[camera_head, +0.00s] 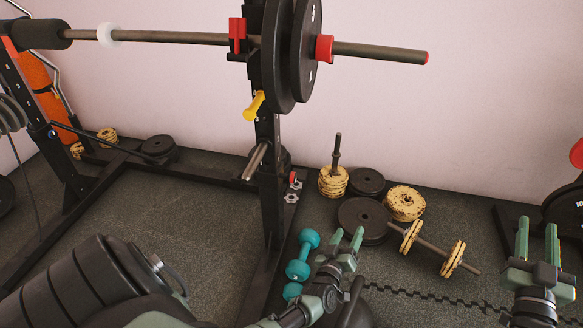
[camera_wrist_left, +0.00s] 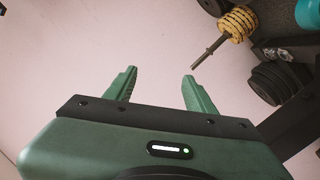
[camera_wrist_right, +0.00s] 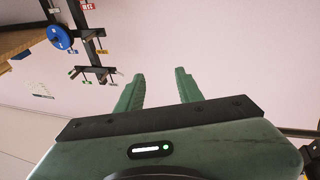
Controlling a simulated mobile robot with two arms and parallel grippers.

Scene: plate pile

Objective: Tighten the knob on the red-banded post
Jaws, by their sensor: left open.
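A black rack upright (camera_head: 270,190) stands left of centre in the head view, with a red holder (camera_head: 237,35) near its top. A yellow knob (camera_head: 254,105) sticks out of its side below the weight plates. A small red part (camera_head: 293,178) and a grey star-shaped piece (camera_head: 291,196) show low beside the upright. I cannot tell for sure which is the red-banded post. My left gripper (camera_head: 347,238) is open and empty, right of the upright and apart from it. My right gripper (camera_head: 537,228) is open and empty at the far right.
A barbell (camera_head: 380,52) with black plates (camera_head: 306,45) crosses above. Teal dumbbells (camera_head: 298,270), black plates (camera_head: 360,218), yellow plates (camera_head: 405,203) and a loaded short bar (camera_head: 430,246) lie on the floor. The right wrist view shows a blue plate (camera_wrist_right: 59,38) on another frame.

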